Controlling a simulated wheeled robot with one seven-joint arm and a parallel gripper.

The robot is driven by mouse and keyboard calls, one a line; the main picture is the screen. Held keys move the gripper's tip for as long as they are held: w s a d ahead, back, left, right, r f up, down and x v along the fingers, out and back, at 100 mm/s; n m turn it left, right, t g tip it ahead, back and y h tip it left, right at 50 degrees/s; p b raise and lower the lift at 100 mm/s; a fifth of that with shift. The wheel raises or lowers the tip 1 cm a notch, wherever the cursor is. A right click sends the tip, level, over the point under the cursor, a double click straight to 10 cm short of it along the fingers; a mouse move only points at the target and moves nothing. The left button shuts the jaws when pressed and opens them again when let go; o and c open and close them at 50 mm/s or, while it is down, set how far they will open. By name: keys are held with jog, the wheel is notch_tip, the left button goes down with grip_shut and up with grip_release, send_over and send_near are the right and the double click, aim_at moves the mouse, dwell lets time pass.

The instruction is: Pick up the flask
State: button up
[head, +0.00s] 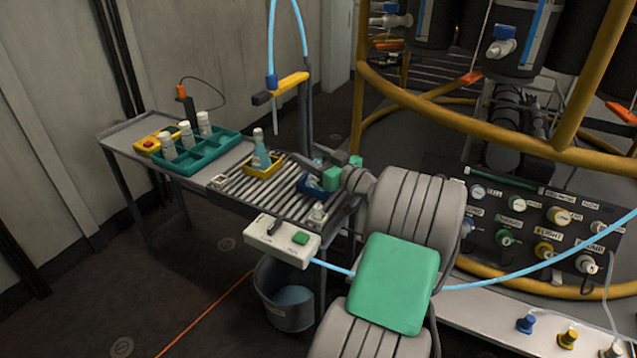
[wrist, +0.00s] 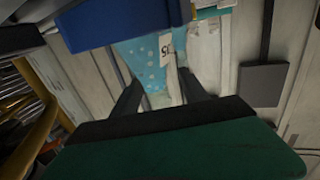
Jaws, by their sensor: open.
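A flask (head: 261,152) with teal contents and a pale cap stands upright in a yellow tray (head: 262,174) on the roller rack. My gripper (head: 343,169), with green pads, is to its right, over the right end of the rack beside a small blue tray (head: 309,188). In the wrist view my gripper (wrist: 160,95) is open, with dark fingers apart. A light-blue dotted vessel (wrist: 146,62) with a printed label shows beyond and between them, seen upside down, partly behind a blue edge (wrist: 115,22). I cannot tell whether it is the same flask.
A teal tray (head: 205,150) with white bottles and a yellow box with a red button (head: 152,144) stand on the left of the bench. A yellow-topped stand (head: 290,84) rises behind the rack. A white control box (head: 282,240) and a bucket (head: 287,305) are in front.

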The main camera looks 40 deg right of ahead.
jog(key=shift+w, duration=0.4)
jog(key=shift+c, duration=0.5)
grip_shut()
dwell(0.6)
